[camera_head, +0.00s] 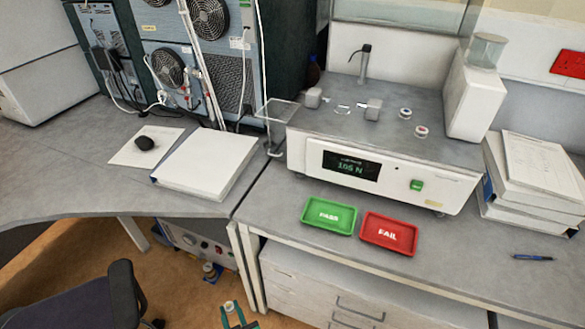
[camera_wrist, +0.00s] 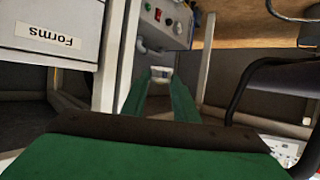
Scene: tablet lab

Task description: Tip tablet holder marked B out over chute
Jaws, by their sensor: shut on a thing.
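My gripper (camera_head: 236,319) shows at the bottom edge of the head view, low in front of the desks. Its green fingers are shut on a small pale round holder (camera_head: 229,306); no letter on it can be read. In the wrist view the long green fingers run up to a pale piece (camera_wrist: 161,73) between their tips. Two other small round holders, one with a blue mark (camera_head: 405,112) and one with a red mark (camera_head: 421,131), stand on the tester (camera_head: 455,160). A clear plate (camera_head: 277,110), apparently the chute, is at the tester's left end.
A green PASS tray (camera_head: 329,230) and a red FAIL tray (camera_head: 389,247) lie before the tester. A binder (camera_head: 207,160) lies left, a paper stack (camera_head: 540,165) right. A chair (camera_head: 90,300) stands lower left. Drawers (camera_head: 345,295) are under the right desk.

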